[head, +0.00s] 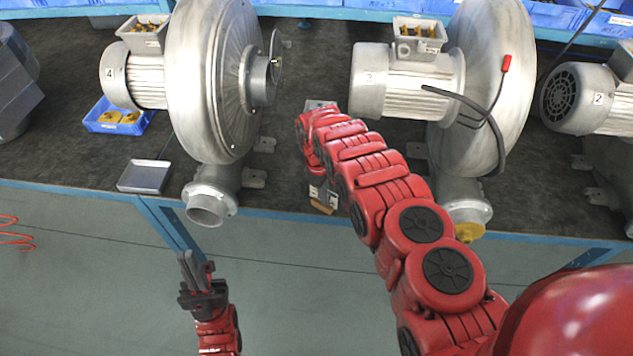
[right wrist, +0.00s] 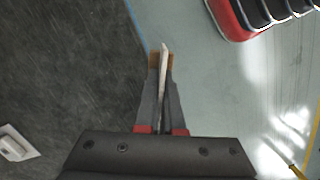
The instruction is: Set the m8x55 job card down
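The job card (right wrist: 163,75) shows in the right wrist view as a thin white strip, seen nearly edge-on between my right gripper's fingers. My right gripper (right wrist: 161,88) is shut on it, and the card sticks out slightly past the brownish fingertips. Its printing cannot be read. In the head view my right gripper (head: 322,203) is at the bench's front edge, between blowers 4 and 3, partly hidden by my arm. The card is not clear there. My left gripper (head: 187,262) is low in front of the bench, empty, with its fingers close together.
A shallow grey tray (head: 145,177) lies empty near the front edge of the dark bench (head: 85,155). Blower 4 (head: 208,80) and blower 3 (head: 410,80) stand either side of my right arm. A blue bin (head: 119,117) holds yellow parts. Bare mat shows around the tray.

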